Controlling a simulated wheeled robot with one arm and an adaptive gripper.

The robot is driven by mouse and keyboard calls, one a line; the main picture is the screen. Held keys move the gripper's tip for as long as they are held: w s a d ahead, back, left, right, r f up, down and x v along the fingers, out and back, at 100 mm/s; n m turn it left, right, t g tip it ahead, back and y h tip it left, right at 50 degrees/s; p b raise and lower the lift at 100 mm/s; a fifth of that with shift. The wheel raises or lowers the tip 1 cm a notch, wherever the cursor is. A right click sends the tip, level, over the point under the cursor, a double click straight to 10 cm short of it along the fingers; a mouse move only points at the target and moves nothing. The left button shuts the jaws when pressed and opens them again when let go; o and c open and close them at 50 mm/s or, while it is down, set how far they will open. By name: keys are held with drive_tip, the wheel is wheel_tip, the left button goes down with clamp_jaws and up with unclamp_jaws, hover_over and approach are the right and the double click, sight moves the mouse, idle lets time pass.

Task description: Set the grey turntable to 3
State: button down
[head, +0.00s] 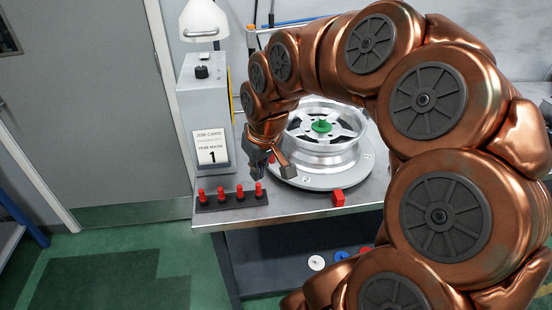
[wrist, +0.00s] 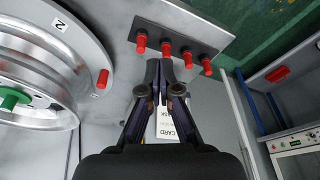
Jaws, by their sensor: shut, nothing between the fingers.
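The grey turntable (head: 325,182) is a round plate on the bench, with a silver wheel (head: 345,157) on it and a green cap (head: 322,126) at the wheel's centre. In the wrist view the turntable (wrist: 100,55) shows at the left, with a label "2" (wrist: 61,23) and a red peg (wrist: 102,79) near its rim. Other labels are too small to read in the head view. My gripper (head: 258,176) is shut and empty, beside the turntable's left edge. In the wrist view my gripper (wrist: 160,68) points toward the peg rack, apart from the turntable.
A dark rack (head: 232,201) with several red pegs lies at the bench's front left. A red block (head: 338,197) sits at the front edge. A grey box (head: 207,110) with a card reading "1" (head: 212,156) stands at the left. My arm hides the bench's right side.

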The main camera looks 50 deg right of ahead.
drive_tip(key=d+m+t+h, duration=0.1)
drive_tip(key=d+m, duration=0.1)
drive_tip(key=d, duration=1)
drive_tip(key=p, duration=0.2)
approach(274, 164)
drive_tip(key=f, duration=0.1)
drive_tip(key=s+f, duration=0.1)
drive_tip(key=f, duration=0.1)
drive_tip(key=s+a+f, duration=0.1)
drive_tip(key=shift+s+f, duration=0.25)
drive_tip(key=shift+f, duration=0.05)
drive_tip(key=shift+w+d+r+p, duration=0.1)
drive_tip(key=shift+w+d+p, duration=0.15)
drive_tip(key=shift+w+p, duration=0.5)
drive_tip(key=shift+w+d, duration=0.2)
drive_tip(key=shift+w, duration=0.4)
drive_tip(key=shift+w+d, duration=0.2)
drive_tip(key=shift+w, duration=0.35)
